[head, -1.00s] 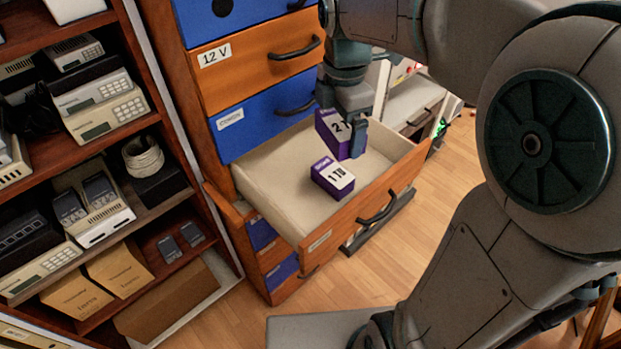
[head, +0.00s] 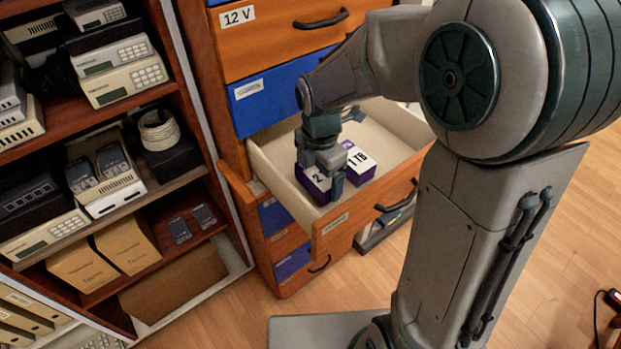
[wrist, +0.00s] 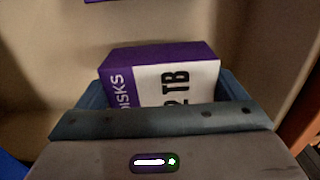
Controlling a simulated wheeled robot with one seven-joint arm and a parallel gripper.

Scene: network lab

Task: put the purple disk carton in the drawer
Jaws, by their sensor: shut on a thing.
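The purple disk carton marked "2 TB" (wrist: 180,78) is between my gripper's fingers in the wrist view. In the head view this carton (head: 315,182) is partly hidden by my gripper (head: 325,188), which is shut on it. It is low inside the open drawer (head: 400,177), near the drawer's left front corner. Whether it touches the drawer floor cannot be told. A second purple and white carton marked "1 TB" (head: 361,161) sits in the drawer just right of it.
The drawer's front panel (head: 340,221) and side walls surround the cartons. The drawer has bare floor to the right and back. Closed drawers (head: 285,90) rise above it. A shelf unit with instruments (head: 120,75) stands on the left.

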